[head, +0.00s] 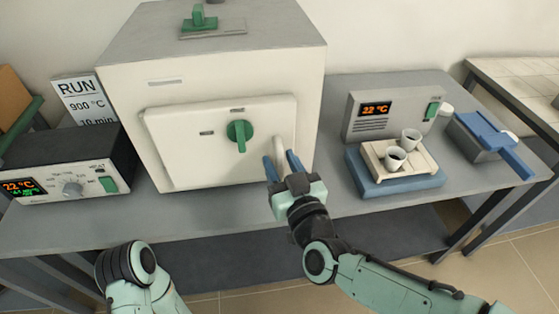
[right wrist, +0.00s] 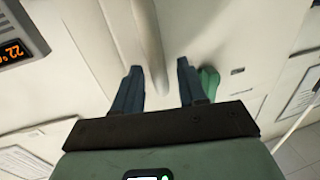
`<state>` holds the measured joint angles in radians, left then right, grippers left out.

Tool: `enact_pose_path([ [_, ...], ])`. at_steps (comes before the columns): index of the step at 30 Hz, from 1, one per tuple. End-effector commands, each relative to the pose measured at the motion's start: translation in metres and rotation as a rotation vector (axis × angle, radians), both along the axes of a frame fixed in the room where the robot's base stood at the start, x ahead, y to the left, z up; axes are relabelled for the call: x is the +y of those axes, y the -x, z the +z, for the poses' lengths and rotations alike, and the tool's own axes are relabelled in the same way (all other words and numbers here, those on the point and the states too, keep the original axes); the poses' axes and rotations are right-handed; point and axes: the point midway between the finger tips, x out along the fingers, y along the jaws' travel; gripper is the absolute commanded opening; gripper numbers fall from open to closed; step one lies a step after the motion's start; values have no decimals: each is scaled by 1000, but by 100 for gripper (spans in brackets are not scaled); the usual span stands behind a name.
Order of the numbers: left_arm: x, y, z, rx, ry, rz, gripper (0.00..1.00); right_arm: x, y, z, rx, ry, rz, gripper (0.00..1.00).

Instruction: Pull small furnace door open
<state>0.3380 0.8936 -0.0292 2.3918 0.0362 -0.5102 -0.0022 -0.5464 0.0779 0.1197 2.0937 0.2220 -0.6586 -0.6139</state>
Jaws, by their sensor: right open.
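The white box furnace (head: 130,75) stands on the grey bench. Its cream front door (head: 180,160) looks shut against the body. The door has a green knob (head: 240,132) and a pale upright bar handle (head: 279,148) near its right edge. My right gripper (head: 281,165) is open at the handle, blue fingers pointing at the door. In the right wrist view the handle (right wrist: 147,45) runs down toward the gap between the open fingers (right wrist: 160,82). Whether the fingers touch it, I cannot tell. My left gripper is out of view; only part of the left arm shows.
A controller box (head: 70,165) stands left of the furnace, beside a RUN sign (head: 84,100).

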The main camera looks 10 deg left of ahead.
Motion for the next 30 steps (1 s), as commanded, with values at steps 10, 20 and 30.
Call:
enact_pose_path([
  [10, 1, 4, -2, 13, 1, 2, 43, 6, -12, 0, 1, 0, -1, 41],
  [20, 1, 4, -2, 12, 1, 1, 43, 6, -11, 0, 1, 0, 0, 0],
  [30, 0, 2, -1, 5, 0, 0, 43, 6, -10, 0, 2, 0, -1, 0],
])
